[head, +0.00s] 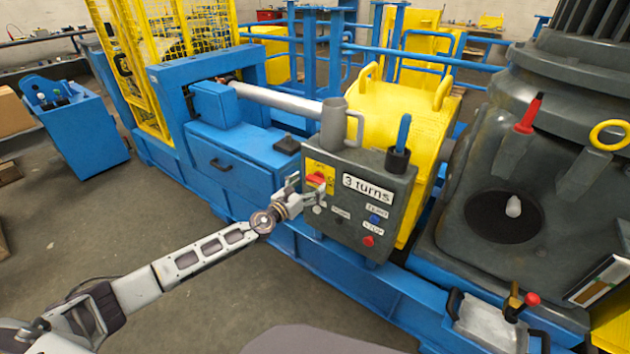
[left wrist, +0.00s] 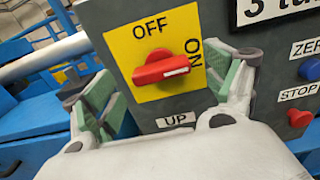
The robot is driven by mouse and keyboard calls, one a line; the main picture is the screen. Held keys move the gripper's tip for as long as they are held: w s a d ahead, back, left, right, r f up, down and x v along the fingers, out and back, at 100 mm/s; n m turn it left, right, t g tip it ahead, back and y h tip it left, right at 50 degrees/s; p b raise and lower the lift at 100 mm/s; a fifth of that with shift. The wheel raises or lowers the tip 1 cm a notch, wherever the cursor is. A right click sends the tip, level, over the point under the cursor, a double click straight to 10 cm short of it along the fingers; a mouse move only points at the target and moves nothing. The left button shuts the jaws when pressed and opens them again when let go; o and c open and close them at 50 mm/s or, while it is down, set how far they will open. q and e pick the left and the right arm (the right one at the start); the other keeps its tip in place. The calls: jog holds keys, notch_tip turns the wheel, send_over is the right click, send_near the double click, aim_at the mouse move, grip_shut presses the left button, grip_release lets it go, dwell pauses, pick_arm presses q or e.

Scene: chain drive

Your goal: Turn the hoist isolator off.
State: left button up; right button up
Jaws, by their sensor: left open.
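The hoist isolator is a red rotary handle (left wrist: 165,68) on a yellow plate (left wrist: 118,45) with OFF at the top and ON at the right. The handle lies roughly level, its white-marked end toward ON. It also shows in the head view as a small red knob (head: 316,179) at the upper left of a grey control box (head: 343,230). My left gripper (head: 304,192) is open in front of the box. In the left wrist view its green-padded fingers (left wrist: 168,88) stand wide apart, one to each side of the handle, with no visible grip on it. My right gripper is out of view.
The box also carries a "3 turns" label (head: 368,190), a blue ZERO button (head: 375,219) and a red STOP button (head: 369,241). A blue-handled lever (head: 403,132) and a grey mug (head: 334,124) stand on top.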

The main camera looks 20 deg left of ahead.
aim_at(313, 182)
pick_arm(q)
jog(key=shift+x, duration=1.85)
jog(key=shift+c, duration=0.3)
jog(key=c, duration=1)
